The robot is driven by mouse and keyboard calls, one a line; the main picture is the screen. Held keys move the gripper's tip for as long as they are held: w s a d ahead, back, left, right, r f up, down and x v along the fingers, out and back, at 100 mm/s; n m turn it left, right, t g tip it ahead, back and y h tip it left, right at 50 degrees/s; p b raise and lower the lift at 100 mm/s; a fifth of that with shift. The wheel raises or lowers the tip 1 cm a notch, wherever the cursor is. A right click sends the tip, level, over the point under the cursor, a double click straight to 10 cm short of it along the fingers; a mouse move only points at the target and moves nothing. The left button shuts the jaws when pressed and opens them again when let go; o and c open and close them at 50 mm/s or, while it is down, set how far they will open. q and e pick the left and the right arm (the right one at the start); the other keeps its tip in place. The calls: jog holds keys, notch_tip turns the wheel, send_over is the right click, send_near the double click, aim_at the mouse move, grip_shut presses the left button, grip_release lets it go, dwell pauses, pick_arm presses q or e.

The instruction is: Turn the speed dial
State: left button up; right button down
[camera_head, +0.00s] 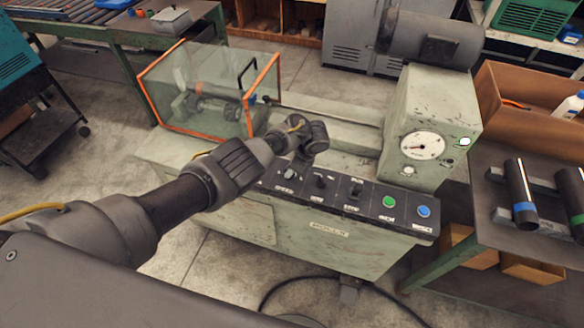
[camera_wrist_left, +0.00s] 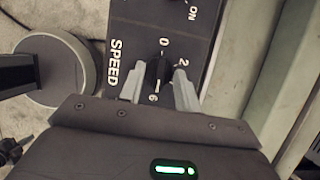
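The speed dial (camera_wrist_left: 159,73) is a small black knob on a dark panel, with the word SPEED and the numbers 0, 2 and 6 printed around it in the left wrist view. My left gripper (camera_wrist_left: 160,80) has one finger on each side of the dial, and the fingers look spread with small gaps to the knob. In the head view my left gripper (camera_head: 291,170) is over the left end of the control panel (camera_head: 330,201), just above the SPEED label, and hides most of the dial. My right gripper is not in view.
The panel also has two black switches, a green button (camera_head: 389,202) and a blue button (camera_head: 424,211). A clear guard with orange edges (camera_head: 190,97) stands behind the left arm. A round gauge (camera_head: 421,146) is on the headstock. A bench with pipes (camera_head: 521,190) is at right.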

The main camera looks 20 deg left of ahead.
pick_arm(q)
jog(key=p+v, duration=0.2)
jog(key=v, duration=0.8)
jog(key=shift+r, duration=0.25)
jog(key=shift+d, duration=0.1)
